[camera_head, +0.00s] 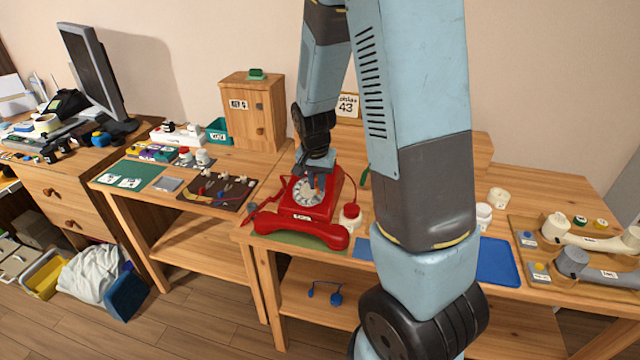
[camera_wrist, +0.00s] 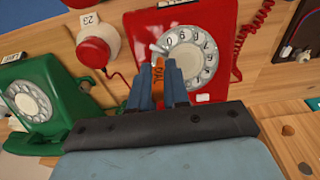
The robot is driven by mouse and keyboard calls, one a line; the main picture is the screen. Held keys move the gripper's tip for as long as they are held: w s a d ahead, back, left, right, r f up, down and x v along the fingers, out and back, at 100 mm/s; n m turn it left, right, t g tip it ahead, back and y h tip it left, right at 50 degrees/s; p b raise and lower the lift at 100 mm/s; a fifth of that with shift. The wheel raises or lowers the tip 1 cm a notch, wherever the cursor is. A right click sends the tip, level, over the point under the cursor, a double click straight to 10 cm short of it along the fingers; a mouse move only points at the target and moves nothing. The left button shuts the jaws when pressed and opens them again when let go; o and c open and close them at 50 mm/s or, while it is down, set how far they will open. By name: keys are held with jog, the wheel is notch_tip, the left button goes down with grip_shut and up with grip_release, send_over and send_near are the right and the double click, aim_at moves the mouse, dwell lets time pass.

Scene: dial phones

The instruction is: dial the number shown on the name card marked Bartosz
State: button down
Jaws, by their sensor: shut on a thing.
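A red rotary phone (camera_head: 325,184) stands on the wooden table, its red handset (camera_head: 318,233) lying in front. Its pale dial (camera_head: 300,191) faces my gripper (camera_head: 318,165), which reaches down over it. In the wrist view, the red phone (camera_wrist: 215,20) and its dial (camera_wrist: 192,55) are just beyond the fingers. My gripper (camera_wrist: 157,85) is shut on an orange tool (camera_wrist: 158,80); a pale tip lies at the dial's edge, but I cannot tell whether it sits in a hole.
A green phone (camera_wrist: 45,95) stands beside the red one. A red-topped white round object (camera_head: 350,216) is close to the red phone, tagged 23 in the wrist view. A dark tool board (camera_head: 217,190) lies left. A blue mat (camera_head: 498,262) lies right.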

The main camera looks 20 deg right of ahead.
dwell(0.4)
notch_tip(320, 180, up, 6)
jog(key=s+a, duration=0.1)
jog(key=s, duration=0.1)
jog(key=shift+s+a+r, duration=0.2)
jog(key=shift+a+r, duration=0.05)
jog(key=shift+a, duration=0.1)
dwell(1.4)
